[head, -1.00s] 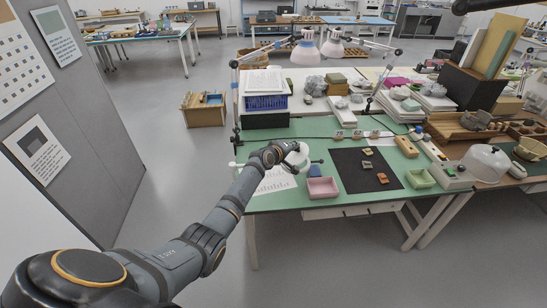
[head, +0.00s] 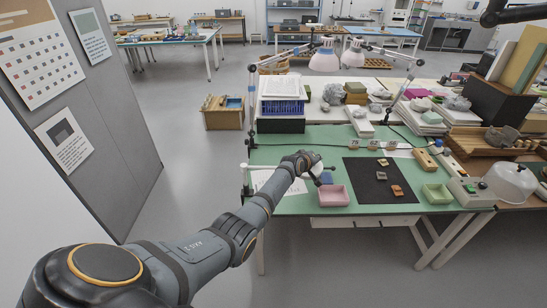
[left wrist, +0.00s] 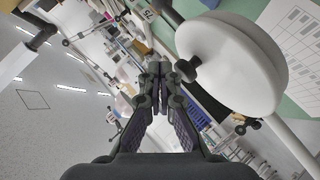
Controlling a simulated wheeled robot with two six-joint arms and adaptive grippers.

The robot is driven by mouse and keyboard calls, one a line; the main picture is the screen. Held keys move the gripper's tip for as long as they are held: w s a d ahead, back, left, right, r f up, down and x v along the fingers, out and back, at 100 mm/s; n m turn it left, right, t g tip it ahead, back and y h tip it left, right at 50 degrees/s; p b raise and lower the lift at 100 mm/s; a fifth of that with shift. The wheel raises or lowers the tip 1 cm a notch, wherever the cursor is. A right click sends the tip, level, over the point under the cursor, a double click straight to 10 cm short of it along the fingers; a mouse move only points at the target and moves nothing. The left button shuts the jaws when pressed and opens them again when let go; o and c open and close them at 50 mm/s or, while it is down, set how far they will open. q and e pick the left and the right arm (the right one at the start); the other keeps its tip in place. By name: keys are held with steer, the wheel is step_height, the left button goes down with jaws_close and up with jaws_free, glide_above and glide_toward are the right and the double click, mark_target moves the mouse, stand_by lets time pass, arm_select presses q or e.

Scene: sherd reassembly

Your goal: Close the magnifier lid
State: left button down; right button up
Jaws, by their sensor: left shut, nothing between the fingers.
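The magnifier (left wrist: 262,75) shows large in the left wrist view as a white round head on a white arm. A white disc with a dark knob (left wrist: 187,68), seemingly its lid (left wrist: 212,50), lies against or close over its face; I cannot tell if a gap remains. In the head view the magnifier (head: 317,169) is mostly hidden behind my left gripper (head: 312,160). In the left wrist view my left gripper (left wrist: 158,72) is shut and empty, its fingertips close beside the knob. Contact cannot be told. My right gripper is not in view.
A pink tray (head: 334,196) stands just right of the gripper. A black mat (head: 375,170) with several sherds lies further right, with a green tray (head: 437,194) beyond. A printed sheet (head: 268,183) lies left. Two lamps (head: 325,58) hang behind.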

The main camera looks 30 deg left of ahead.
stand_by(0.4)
arm_select(q)
steer(key=s+d+r+p, duration=0.2)
steer(key=s+r, duration=0.1)
steer(key=r, duration=0.2)
steer(key=s+d+r+p, duration=0.2)
steer(key=s+r, duration=0.1)
steer(key=r, duration=0.3)
steer(key=shift+d, duration=0.25)
steer(key=shift+f, duration=0.1)
